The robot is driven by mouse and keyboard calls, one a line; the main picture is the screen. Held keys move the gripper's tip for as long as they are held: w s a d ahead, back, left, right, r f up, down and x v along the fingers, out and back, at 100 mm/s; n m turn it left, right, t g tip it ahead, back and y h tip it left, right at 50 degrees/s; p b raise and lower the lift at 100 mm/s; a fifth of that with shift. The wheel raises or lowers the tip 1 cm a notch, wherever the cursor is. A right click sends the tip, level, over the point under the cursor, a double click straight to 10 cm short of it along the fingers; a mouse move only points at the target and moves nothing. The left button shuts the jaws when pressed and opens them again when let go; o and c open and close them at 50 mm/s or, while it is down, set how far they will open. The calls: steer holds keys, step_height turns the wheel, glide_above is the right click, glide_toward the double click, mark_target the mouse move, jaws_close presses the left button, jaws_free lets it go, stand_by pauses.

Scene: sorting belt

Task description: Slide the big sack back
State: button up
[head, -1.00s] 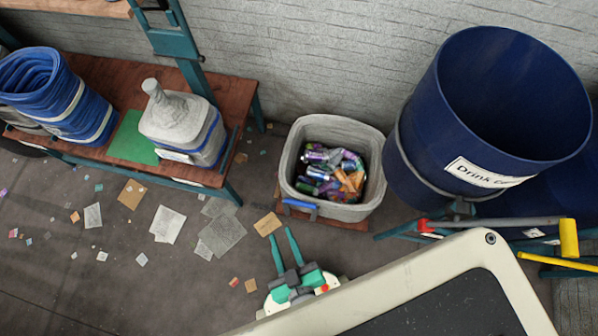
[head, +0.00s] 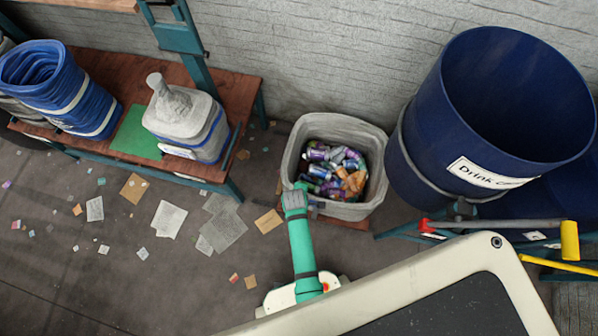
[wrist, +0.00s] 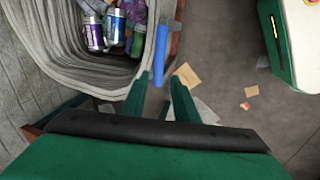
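A grey, soft-walled sack (head: 345,210) full of crumpled cans (head: 335,170) stands upright near the wall in the head view. Its wall (wrist: 75,75) and a blue handle (wrist: 165,50) on its front also show in the wrist view. My gripper (head: 294,190) is at the sack's front left edge in the head view, covering the handle there. In the wrist view its fingers (wrist: 161,80) are apart, with the handle's near end between them. I cannot tell whether they touch it. A tied grey sack (head: 187,130) with a blue band stands on the bench.
The wooden bench (head: 230,90) at left also holds a blue ribbed sack (head: 60,85) and a green mat (head: 137,130). A big blue barrel (head: 420,140) labelled for drink cans stands just right of the can sack. Paper scraps (head: 168,220) litter the open floor.

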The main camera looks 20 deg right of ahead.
steer(key=shift+n+g, duration=0.3)
steer(key=shift+g, duration=0.1)
steer(key=shift+w+d+f, duration=0.25)
steer(key=shift+w+f, duration=0.25)
steer(key=shift+f, duration=1.3)
steer(key=shift+w+d+f, duration=0.25)
steer(key=shift+w+f, duration=0.2)
steer(key=shift+f, duration=1.35)
steer(key=shift+w+d+f, duration=0.25)
steer(key=shift+w+f, duration=0.25)
steer(key=shift+f, duration=1.3)
jaws_close()
